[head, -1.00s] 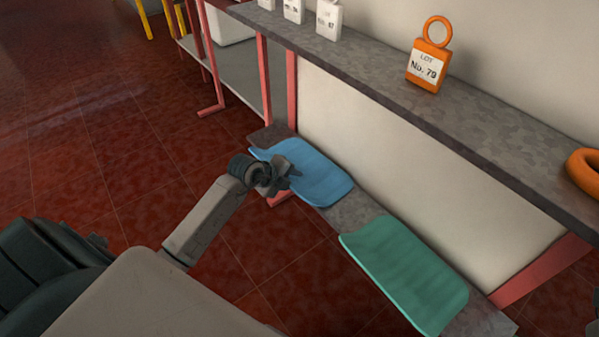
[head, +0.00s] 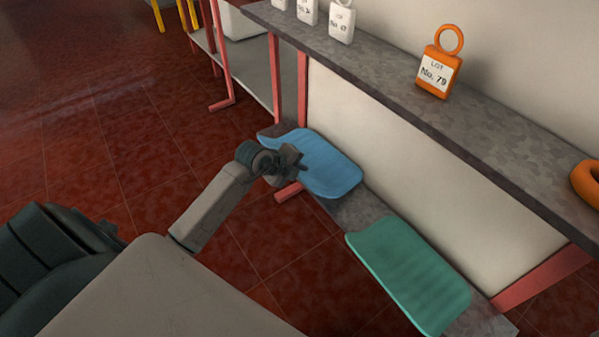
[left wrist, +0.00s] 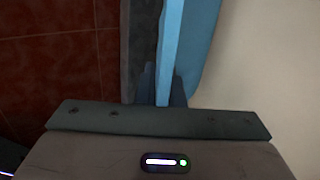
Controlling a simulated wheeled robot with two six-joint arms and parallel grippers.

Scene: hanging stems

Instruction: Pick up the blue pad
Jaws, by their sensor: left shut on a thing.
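The blue pad (head: 325,165) lies on the low grey shelf, near its far end, in the head view. My left gripper (head: 298,162) is at the pad's near long edge and is shut on it. In the left wrist view the pad (left wrist: 200,45) runs up from between the fingers (left wrist: 162,85), with its edge gripped. The gripper hides part of the pad's near edge in the head view. My right gripper does not show clearly.
A green pad (head: 410,275) lies on the same low shelf (head: 362,210), nearer to me. A higher grey counter (head: 390,90) runs above, carrying an orange tag block (head: 438,75), white tag blocks (head: 341,25) and an orange ring (head: 588,180). Open red floor (head: 100,150) is at the left.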

